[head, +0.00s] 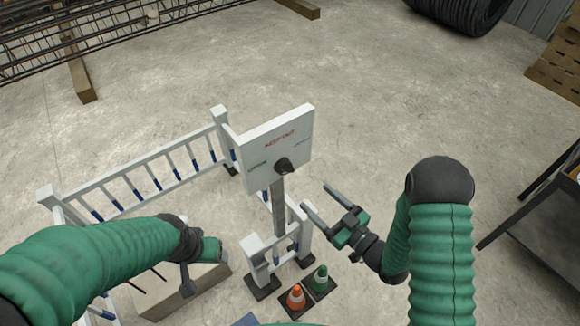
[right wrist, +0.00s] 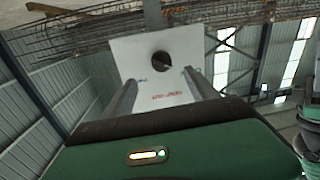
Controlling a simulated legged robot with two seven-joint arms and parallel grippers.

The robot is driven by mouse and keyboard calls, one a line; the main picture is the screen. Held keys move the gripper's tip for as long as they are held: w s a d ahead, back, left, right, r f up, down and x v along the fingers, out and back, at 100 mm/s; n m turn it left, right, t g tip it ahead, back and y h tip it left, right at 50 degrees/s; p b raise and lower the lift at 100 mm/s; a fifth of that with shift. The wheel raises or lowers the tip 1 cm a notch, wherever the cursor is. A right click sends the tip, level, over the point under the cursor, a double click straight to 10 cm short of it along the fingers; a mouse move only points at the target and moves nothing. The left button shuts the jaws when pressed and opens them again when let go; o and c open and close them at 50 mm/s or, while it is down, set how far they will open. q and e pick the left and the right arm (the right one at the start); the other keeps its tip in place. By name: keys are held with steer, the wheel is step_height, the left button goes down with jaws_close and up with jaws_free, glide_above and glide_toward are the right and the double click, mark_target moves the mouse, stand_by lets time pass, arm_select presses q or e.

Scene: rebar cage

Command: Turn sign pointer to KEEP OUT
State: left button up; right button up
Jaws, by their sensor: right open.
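The white sign board (head: 262,140) stands upright on a grey post (head: 278,208) near the middle of the head view. It has red lettering near the top and smaller markings at left and right, too small to read. The dark pointer knob (head: 284,167) sits low on the board's face; which way it points is unclear. My right gripper (head: 316,197) is open and empty, right of and below the knob, apart from it. In the right wrist view, the knob (right wrist: 161,62) shows between and beyond the fingers. My left gripper (head: 200,265) is at lower left, its jaws unclear.
A white and blue barrier fence (head: 150,180) runs left of and behind the sign. Orange (head: 296,297) and green (head: 320,279) cones stand below it. A pale block (head: 165,295) lies under my left gripper. A dark table (head: 540,220) is at right.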

mark_target(285, 168)
steer(key=p+x, duration=0.1)
steer(key=x, duration=1.1)
steer(key=shift+w+a+p, duration=0.2)
steer(key=shift+a+p, duration=0.1)
steer(key=shift+p, duration=0.1)
steer(key=c, duration=1.4)
